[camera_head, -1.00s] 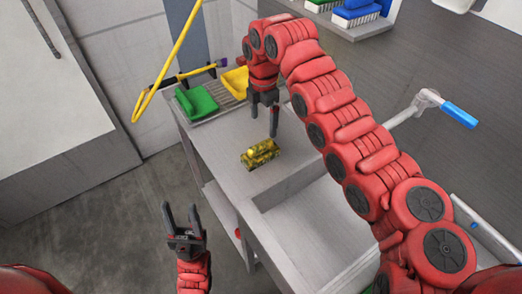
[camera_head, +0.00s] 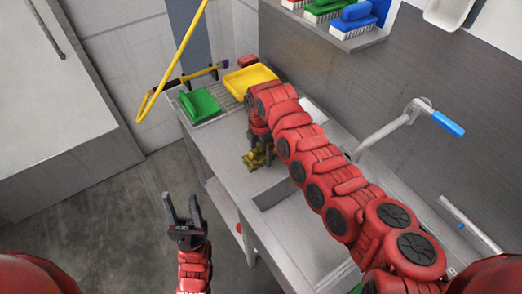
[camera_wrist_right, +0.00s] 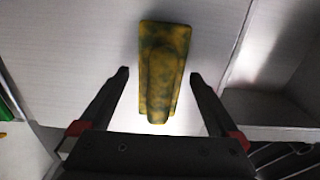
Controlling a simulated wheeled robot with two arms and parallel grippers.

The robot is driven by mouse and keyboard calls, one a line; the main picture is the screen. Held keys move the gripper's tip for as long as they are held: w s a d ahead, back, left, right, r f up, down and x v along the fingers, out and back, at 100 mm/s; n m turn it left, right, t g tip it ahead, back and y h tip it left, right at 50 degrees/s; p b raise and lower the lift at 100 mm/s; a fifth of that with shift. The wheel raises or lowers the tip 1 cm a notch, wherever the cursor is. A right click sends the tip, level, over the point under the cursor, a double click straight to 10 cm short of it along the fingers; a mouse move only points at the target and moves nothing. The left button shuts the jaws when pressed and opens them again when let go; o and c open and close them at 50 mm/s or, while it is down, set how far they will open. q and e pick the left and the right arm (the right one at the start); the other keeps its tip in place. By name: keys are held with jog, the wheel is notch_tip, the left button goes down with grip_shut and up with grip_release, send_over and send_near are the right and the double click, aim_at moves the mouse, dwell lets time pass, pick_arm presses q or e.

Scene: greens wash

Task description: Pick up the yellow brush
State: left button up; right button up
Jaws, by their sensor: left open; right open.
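The yellow brush (camera_head: 254,159), mottled with dark green, lies on the grey counter left of the sink. In the head view my right gripper (camera_head: 262,150) is right above it and partly hides it. In the right wrist view the brush (camera_wrist_right: 162,70) lies lengthwise between and beyond the two open fingertips (camera_wrist_right: 160,75), closer to the right finger. The fingers show no contact with it. My left gripper (camera_head: 183,209) is open and empty, out over the floor in front of the counter.
A green brush (camera_head: 200,102) and a yellow tray (camera_head: 250,78) are at the counter's far end. A wall shelf (camera_head: 335,38) holds several coloured brushes.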

jog(key=shift+f, duration=0.4)
jog(key=c, duration=1.5)
jog(key=shift+r, duration=0.1)
